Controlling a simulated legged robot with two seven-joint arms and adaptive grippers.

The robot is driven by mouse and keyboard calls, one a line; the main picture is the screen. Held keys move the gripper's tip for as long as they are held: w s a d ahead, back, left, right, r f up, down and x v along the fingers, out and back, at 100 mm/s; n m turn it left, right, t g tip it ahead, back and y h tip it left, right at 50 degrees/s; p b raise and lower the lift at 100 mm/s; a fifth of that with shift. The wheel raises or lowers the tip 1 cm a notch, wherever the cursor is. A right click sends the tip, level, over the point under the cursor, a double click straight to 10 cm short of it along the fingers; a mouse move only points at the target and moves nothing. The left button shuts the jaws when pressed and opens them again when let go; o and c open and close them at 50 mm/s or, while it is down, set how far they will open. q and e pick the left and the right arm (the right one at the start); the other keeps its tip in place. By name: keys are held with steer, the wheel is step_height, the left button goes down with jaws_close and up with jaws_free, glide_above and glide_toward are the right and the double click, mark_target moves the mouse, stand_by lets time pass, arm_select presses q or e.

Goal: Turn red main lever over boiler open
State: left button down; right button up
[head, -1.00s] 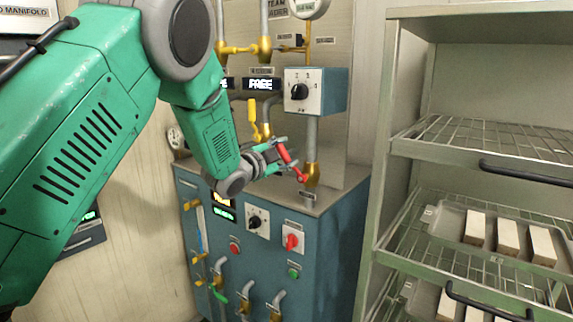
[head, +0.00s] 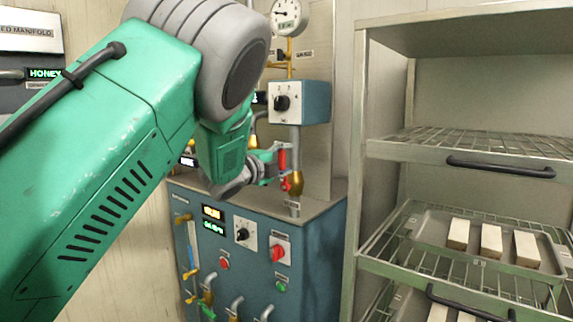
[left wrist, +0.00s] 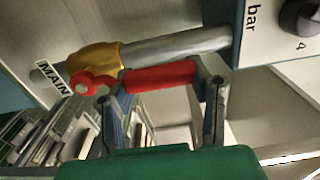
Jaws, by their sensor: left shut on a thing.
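The red main lever (head: 282,159) sits on a brass valve (head: 296,182) on the grey vertical pipe above the blue boiler cabinet (head: 313,240). The lever points up, nearly in line with the pipe. My left gripper (head: 278,163) is shut on the lever's handle. In the left wrist view the red handle (left wrist: 160,76) lies between the two fingers (left wrist: 163,92), roughly parallel to the pipe (left wrist: 180,45). The red hub (left wrist: 86,84) is beside the "MAIN" label (left wrist: 54,86). My right gripper is out of view.
A blue box with a black knob (head: 282,103) is above the lever, and a gauge (head: 287,15) is higher up. A red knob (head: 278,253) is on the boiler front. A metal rack (head: 362,170) with trays stands to the right.

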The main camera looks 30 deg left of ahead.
arm_select(q)
steer(key=shift+f, duration=0.35)
steer(key=c, duration=0.8)
jaws_free()
steer(key=shift+s, duration=0.1)
steer(key=shift+o, duration=0.2)
steer(key=shift+a+r, duration=0.1)
steer(key=shift+a, duration=0.05)
steer(key=s, duration=1.1)
steer(key=shift+s+a, duration=0.4)
steer(key=shift+a, duration=0.05)
